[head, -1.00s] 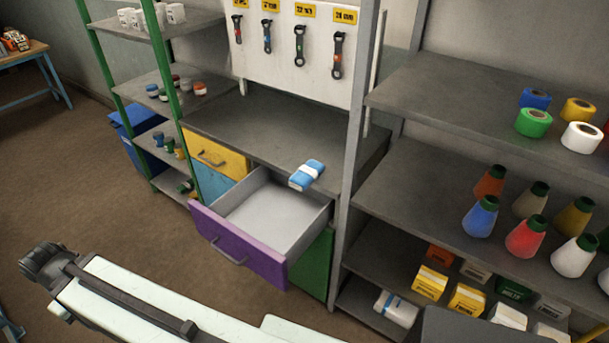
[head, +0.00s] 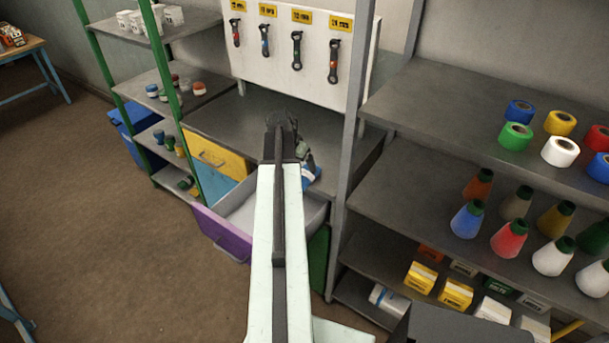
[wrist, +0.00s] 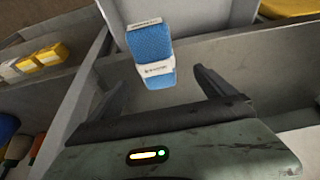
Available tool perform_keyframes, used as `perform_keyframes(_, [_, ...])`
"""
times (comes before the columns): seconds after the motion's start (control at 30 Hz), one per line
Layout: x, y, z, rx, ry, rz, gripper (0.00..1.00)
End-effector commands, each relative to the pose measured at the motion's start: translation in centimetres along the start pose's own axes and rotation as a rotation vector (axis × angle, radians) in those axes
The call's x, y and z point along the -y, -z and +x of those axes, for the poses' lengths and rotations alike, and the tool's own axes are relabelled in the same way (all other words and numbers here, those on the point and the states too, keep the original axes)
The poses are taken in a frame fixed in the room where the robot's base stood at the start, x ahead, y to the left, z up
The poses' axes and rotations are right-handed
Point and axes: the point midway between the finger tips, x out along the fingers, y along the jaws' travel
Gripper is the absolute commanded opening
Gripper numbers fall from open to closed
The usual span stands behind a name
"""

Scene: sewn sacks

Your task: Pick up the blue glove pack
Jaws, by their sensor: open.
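The blue glove pack (wrist: 153,50) is a blue bundle with a white band, in the upper middle of the wrist view. In the head view only a part of it (head: 311,174) shows to the right of my arm, on the grey worktop near its front edge. My gripper (wrist: 160,88) is open and empty. The pack appears beyond and between the fingers, apart from them as far as I can tell. In the head view my arm hides the gripper's fingers and part of the pack.
An open drawer with a purple front (head: 222,234) juts out below the worktop (head: 222,118). A grey shelf post (head: 354,120) stands close on the right. Shelves there hold coloured cones (head: 510,238), tape rolls (head: 560,151) and yellow boxes (head: 421,277).

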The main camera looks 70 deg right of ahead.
Motion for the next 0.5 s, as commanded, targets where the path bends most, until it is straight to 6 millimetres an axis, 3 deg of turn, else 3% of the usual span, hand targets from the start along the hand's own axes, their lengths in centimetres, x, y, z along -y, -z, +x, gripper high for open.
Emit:
perform_keyframes(0.17, [-0.4,0.3,0.6,-0.003,-0.003,0.012,0.94])
perform_keyframes(0.33, [-0.4,0.1,2.9,-0.002,-0.003,0.011,0.94])
perform_keyframes(0.5, [-0.4,0.2,3.0,-0.002,-0.002,0.01,0.94])
